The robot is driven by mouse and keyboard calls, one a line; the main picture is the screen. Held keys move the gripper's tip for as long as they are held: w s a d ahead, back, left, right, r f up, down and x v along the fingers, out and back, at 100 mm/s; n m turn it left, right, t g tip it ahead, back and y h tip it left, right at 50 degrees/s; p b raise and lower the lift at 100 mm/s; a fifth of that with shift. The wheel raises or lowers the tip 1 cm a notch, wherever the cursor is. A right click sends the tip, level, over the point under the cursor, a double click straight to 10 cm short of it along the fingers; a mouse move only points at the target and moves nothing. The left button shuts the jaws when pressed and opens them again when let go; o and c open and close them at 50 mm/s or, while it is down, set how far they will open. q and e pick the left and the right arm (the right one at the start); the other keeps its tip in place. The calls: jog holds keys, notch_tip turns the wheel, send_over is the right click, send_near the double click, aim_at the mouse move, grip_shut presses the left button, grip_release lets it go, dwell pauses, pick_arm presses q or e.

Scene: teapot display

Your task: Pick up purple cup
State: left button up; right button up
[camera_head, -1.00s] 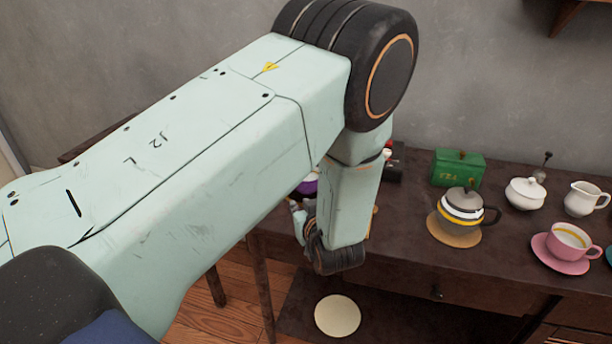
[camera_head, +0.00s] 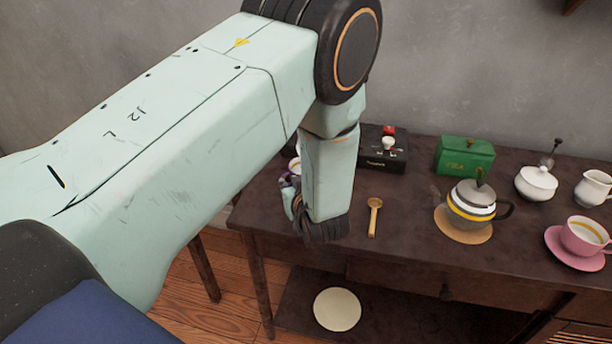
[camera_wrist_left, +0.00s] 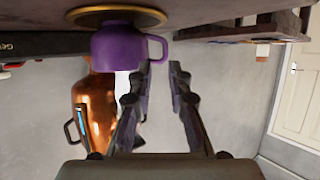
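The purple cup (camera_wrist_left: 118,48) shows upside down in the left wrist view, standing on a saucer with a gold rim (camera_wrist_left: 150,14). Its handle is on the right, toward my left gripper (camera_wrist_left: 160,70). The gripper's two fingers are apart with nothing between them, and the tips are close to the handle; I cannot tell if they touch it. In the head view my left arm hides most of the cup, and only a small part of my left gripper (camera_head: 287,194) shows at the table's left end. My right gripper is not in view.
A copper vessel (camera_wrist_left: 98,110) is beyond the cup. On the dark table (camera_head: 400,250) are a wooden spoon (camera_head: 374,218), a black box (camera_head: 378,155), a green box (camera_head: 465,157), a striped teapot (camera_head: 470,203) and a pink cup (camera_head: 584,238). Bare tabletop lies around the spoon.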

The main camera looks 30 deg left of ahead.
aim_at(295, 164)
pick_arm(q)
jog(key=x, duration=0.3)
jog(key=s+x, duration=0.1)
jog(key=x, duration=0.1)
jog(key=shift+w+a+f+b, duration=0.2)
jog(key=shift+a+f+b, duration=0.2)
jog(key=shift+f, duration=0.05)
jog(key=shift+s+d+r, duration=0.1)
jog(key=shift+d+r, duration=0.35)
jog(key=shift+c, duration=0.2)
jog(key=shift+a+f, duration=0.3)
jog(key=shift+a, duration=0.1)
grip_shut()
jog(key=shift+d+r, duration=0.2)
jog(key=shift+d, duration=0.1)
jog(key=shift+a, duration=0.2)
